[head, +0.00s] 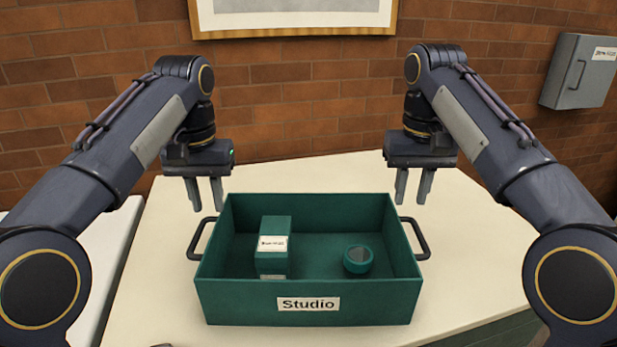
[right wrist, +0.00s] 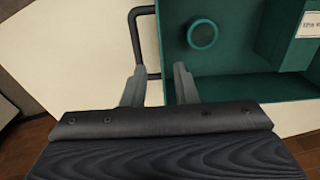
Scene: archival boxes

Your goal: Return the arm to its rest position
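My left gripper (head: 206,194) hangs at the left of the green box labelled "Studio" (head: 245,307), above its left handle. Its fingers are apart with nothing between them. My right gripper (head: 412,186) hangs at the right of the box, above the right handle (head: 421,240). Its fingers are apart and empty; in the right wrist view the right gripper (right wrist: 157,85) shows a clear gap, with a dark handle (right wrist: 139,40) beyond it. Both arms come in from the sides, bent with the grippers pointing down.
Inside the box are an upright green carton (head: 275,230) with a white label and a small round green container (head: 357,262). The box stands on a pale table (head: 470,270). A brick wall with a framed picture (head: 290,33) and a grey wall cabinet (head: 578,70) is behind.

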